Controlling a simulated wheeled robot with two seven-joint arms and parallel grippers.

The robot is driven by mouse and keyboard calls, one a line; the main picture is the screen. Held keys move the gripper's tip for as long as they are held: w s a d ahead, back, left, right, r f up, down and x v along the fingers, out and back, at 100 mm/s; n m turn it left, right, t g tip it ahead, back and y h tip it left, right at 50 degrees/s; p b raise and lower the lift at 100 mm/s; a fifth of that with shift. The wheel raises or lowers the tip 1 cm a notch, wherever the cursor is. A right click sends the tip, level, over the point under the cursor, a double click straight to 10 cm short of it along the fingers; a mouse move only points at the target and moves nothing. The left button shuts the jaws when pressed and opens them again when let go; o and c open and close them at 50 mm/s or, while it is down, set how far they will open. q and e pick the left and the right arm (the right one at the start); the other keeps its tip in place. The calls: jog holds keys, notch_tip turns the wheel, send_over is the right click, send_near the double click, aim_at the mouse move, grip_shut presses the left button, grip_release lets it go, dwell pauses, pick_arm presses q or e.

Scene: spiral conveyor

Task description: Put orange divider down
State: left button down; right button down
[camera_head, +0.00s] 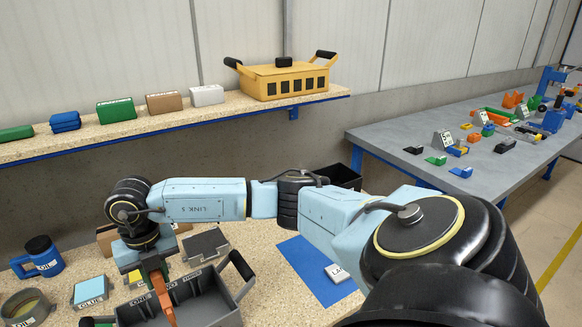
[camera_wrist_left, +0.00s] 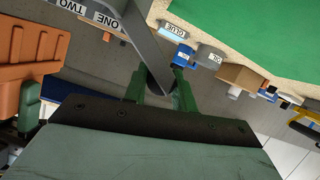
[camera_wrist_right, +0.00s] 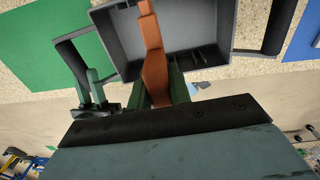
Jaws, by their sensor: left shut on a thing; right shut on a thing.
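The orange divider (camera_head: 162,297) is held upright by my right gripper (camera_head: 152,268), which is shut on it. Its lower end is over or inside the grey tote (camera_head: 207,304); the head view does not show whether it touches the floor. In the right wrist view the divider (camera_wrist_right: 153,62) stands between the green fingers (camera_wrist_right: 160,90), with the tote (camera_wrist_right: 200,58) behind it. My left gripper (camera_wrist_left: 160,92) is shut on the tote's grey handle (camera_wrist_left: 150,62). Only its green tip shows at the lower left in the head view. Labels ONE and TWO show on the tote rim.
A blue mat (camera_head: 318,275) with a small white labelled block (camera_head: 338,273) lies right of the tote. A glue box (camera_head: 91,291), a blue mug (camera_head: 40,258) and a round tin (camera_head: 27,308) stand to its left. A shelf (camera_head: 165,123) with boxes runs above.

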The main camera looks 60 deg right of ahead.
pick_arm(q)
jog(key=shift+s+a+f, duration=0.15)
jog(key=shift+f, duration=0.3)
pick_arm(e)
jog(key=a+r+m+t+y, duration=0.2)
jog(key=a+r, duration=0.2)
jog(key=a, duration=0.1)
jog(key=s+d+m+t+h, duration=0.1)
jog(key=s+d+m+t, duration=0.2)
jog(key=s+d+m, duration=0.75)
jog(key=s+d+t+h, duration=0.1)
jog(key=s+d+t, duration=0.4)
jog(key=d, duration=1.3)
jog(key=s+d+f+m+h, duration=0.2)
jog(key=s+f, duration=0.8)
jog(key=shift+s+f, duration=0.1)
jog(key=shift+f, duration=4.5)
